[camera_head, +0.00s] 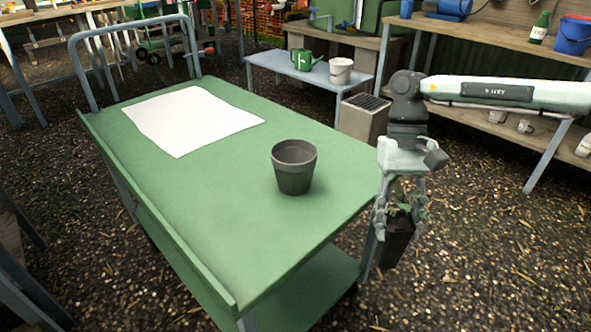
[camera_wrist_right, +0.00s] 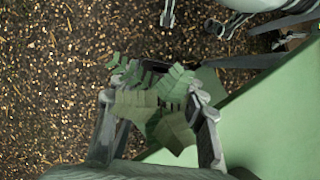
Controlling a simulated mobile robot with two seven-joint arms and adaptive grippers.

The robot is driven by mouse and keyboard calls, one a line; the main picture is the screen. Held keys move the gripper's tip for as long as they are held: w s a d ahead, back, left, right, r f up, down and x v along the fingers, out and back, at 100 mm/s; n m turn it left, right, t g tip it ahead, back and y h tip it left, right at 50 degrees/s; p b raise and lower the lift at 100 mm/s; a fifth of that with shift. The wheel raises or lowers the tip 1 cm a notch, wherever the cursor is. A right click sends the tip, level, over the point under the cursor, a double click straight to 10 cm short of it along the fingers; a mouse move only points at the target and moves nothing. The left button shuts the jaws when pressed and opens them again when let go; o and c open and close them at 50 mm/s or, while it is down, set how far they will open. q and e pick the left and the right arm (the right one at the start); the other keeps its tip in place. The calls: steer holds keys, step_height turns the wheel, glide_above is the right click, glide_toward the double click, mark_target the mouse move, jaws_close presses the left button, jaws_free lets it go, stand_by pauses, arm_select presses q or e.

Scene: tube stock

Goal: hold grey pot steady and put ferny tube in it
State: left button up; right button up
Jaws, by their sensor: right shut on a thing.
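The grey pot (camera_head: 294,171) stands upright and looks empty on the green bench, near its right edge. My right gripper (camera_head: 399,208) is shut on the ferny tube (camera_head: 396,246), a dark narrow tube with green leaves at its top. It holds the tube upright beyond the bench's right edge, apart from the pot. In the right wrist view the leaves (camera_wrist_right: 158,105) fill the space between the fingers and hide most of the tube. My left gripper (camera_wrist_right: 194,22) shows at the top of the right wrist view, fingers apart and empty; the head view does not show it.
A white sheet (camera_head: 190,119) lies flat on the green bench (camera_head: 215,215), left of the pot. The bench has a raised left lip and a metal rail at the back. A low table (camera_head: 285,68) with a watering can (camera_head: 305,60) and white bucket (camera_head: 341,70) stands behind.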

steer(key=shift+a+r, duration=0.15)
steer(key=shift+a, duration=0.05)
steer(key=a+r+m+y, duration=0.1)
steer(key=a+r+m, duration=0.1)
steer(key=a+r, duration=0.85)
steer(key=w+a+r+m+t+y, duration=0.4)
steer(key=w+a+r+m, duration=0.5)
steer(key=m, duration=0.6)
steer(key=w+d+m+t+h, duration=0.1)
steer(key=w+m+t, duration=0.2)
steer(key=w+m, duration=0.4)
steer(key=m, duration=0.3)
steer(key=shift+w+d+r+t+h, duration=0.25)
steer(key=shift+d+r+t+h, duration=0.05)
steer(key=shift+h, duration=0.1)
